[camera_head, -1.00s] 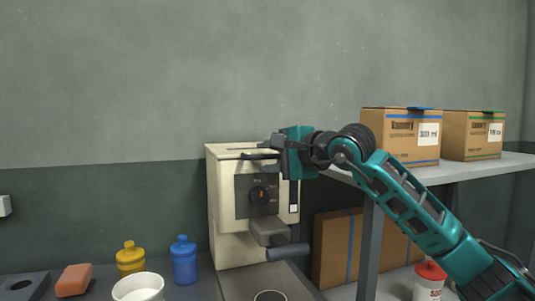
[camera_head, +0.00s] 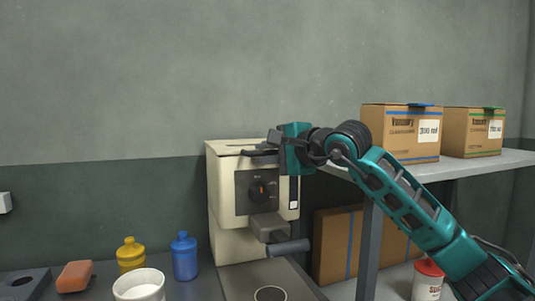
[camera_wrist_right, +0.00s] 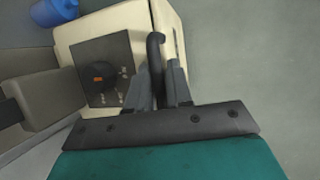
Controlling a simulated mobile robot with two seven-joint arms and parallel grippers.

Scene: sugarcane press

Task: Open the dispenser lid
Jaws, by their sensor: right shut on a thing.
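The cream dispenser (camera_head: 228,215) stands on the counter against the wall, with a dark front panel and a knob (camera_head: 262,190). Its lid (camera_head: 228,146) lies flat on top and looks closed. A black lid handle (camera_head: 258,153) sticks out at the upper front edge. My right gripper (camera_head: 274,146) is at the dispenser's upper right front corner, shut on the handle. In the right wrist view the curved handle (camera_wrist_right: 154,45) runs down between my fingers (camera_wrist_right: 160,88), where its lower end is hidden. My left gripper is in neither view.
A grey shelf (camera_head: 455,170) with two cardboard boxes (camera_head: 400,135) stands to the right, close to my right forearm. Yellow (camera_head: 130,258) and blue (camera_head: 184,260) bottles and a white cup (camera_head: 138,287) stand at left. The wall above the dispenser is bare.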

